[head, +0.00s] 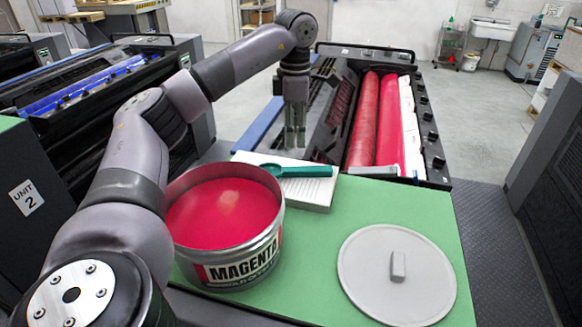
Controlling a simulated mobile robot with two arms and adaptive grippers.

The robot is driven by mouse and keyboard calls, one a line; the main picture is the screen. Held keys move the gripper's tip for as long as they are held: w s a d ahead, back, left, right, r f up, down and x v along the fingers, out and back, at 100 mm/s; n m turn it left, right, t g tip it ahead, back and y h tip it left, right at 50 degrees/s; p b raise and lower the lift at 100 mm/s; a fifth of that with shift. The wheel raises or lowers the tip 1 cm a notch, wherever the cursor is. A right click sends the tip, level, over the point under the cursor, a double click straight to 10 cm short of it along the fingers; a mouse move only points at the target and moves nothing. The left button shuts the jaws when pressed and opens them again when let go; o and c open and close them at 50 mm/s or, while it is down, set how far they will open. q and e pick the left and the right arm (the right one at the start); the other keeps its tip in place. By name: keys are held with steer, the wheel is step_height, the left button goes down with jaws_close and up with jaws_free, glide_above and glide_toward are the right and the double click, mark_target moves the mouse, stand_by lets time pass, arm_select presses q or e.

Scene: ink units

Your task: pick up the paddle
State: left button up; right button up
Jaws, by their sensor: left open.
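The teal paddle (305,171) lies on a white block or stack of paper (318,193), with its broader end at the left, next to the rim of the ink tin. My left gripper (295,140) points down just behind the paddle in the picture, open and empty. Its fingers look apart from the paddle, but the exact height gap is hard to judge. My right gripper is not in view.
The open magenta ink tin (250,262) stands left of the paddle on the green top (317,252). A grey lid with a knob (365,287) lies at the right. Behind is an open press unit with red rollers (363,125). Green surface between tin and lid is clear.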

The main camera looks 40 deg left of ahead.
arm_select(q)
glide_above(294, 169)
step_height(294, 169, down, 5)
steer(key=shift+w+p, duration=0.15)
steer(key=shift+p, duration=0.25)
steer(key=f+p, duration=0.1)
steer(key=f, duration=0.1)
steer(key=f+p, duration=0.1)
steer(key=f, duration=0.1)
steer(key=shift+s+a+f, duration=0.1)
steer(key=shift+s+f, duration=0.1)
steer(key=shift+f, duration=0.5)
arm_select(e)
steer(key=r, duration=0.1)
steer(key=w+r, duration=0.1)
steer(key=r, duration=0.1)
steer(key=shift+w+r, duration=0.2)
arm_select(q)
steer(key=shift+c, duration=0.3)
jaws_close()
